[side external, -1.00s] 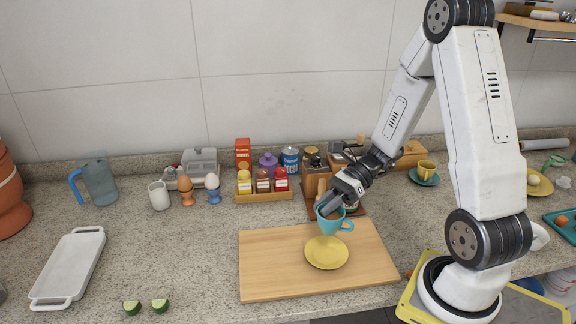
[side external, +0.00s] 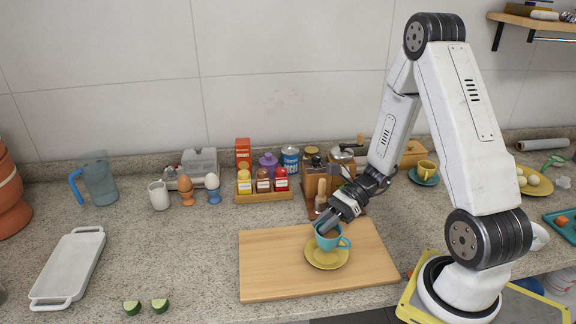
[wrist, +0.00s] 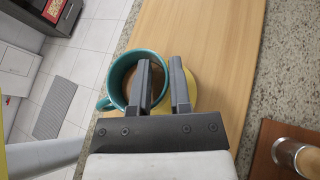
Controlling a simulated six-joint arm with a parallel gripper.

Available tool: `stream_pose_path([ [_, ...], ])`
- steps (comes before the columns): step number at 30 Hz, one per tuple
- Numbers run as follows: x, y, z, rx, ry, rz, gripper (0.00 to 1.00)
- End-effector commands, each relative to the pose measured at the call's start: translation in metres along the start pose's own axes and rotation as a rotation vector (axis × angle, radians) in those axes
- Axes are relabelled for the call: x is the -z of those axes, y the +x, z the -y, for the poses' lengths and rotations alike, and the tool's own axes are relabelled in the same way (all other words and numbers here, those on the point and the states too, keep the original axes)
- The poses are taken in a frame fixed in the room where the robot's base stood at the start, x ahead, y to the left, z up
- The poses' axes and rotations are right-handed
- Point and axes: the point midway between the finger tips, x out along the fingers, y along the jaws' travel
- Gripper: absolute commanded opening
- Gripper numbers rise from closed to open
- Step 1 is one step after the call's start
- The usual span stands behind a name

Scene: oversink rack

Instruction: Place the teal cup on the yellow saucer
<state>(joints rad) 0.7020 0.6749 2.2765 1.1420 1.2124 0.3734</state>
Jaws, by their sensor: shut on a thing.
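The teal cup (side external: 334,243) is upright over the middle of the yellow saucer (side external: 315,263), with its handle to the right in the side view. Its base is at or just above the saucer; I cannot tell whether they touch. My gripper (side external: 322,229) is shut on the cup's wall. In the wrist view, one finger of my gripper (wrist: 164,85) is inside the cup (wrist: 113,77) and the other is outside. Part of the saucer (wrist: 192,92) shows beyond the outer finger. The cup holds something brown.
The saucer rests on a wooden board (side external: 270,265). Behind it stand a condiment tray (side external: 264,196) and a wooden block with utensils. A yellow cup (side external: 426,168) on a teal saucer is at the back right.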

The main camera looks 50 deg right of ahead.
Motion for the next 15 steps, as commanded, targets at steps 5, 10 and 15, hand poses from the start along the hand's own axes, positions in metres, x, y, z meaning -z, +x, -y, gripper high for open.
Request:
stream_pose_path([
  [5,0.014,0.007,0.003,-0.001,0.002,0.001,0.0],
  [10,0.021,0.01,0.004,-0.001,0.001,0.0,0.0],
  [15,0.021,0.01,0.004,0.0,-0.001,0.0,0.0],
])
